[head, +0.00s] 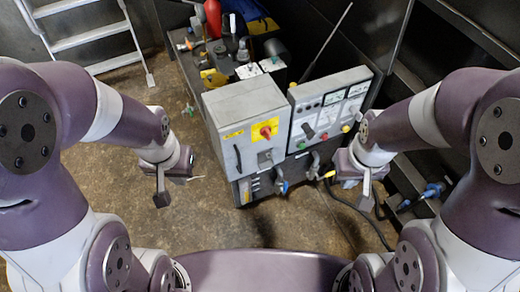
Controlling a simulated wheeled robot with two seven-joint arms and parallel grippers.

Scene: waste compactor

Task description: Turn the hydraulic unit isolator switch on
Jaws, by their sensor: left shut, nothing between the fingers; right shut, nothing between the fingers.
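The isolator switch (265,131) is a red rotary handle on a yellow plate. It sits on the front of a grey cabinet (235,150) in the middle of the head view; its exact angle is too small to read. My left gripper (161,196) hangs over the floor to the left of the cabinet, shut and empty, apart from the switch. The switch is not hidden by either arm.
A control panel (330,105) with buttons and a black handle adjoins the cabinet on the right. Valves and hoses (283,186) stick out below. Hydraulic parts and a red cylinder (213,18) stand behind. A ladder (90,38) is at back left. Floor (225,225) in front is clear.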

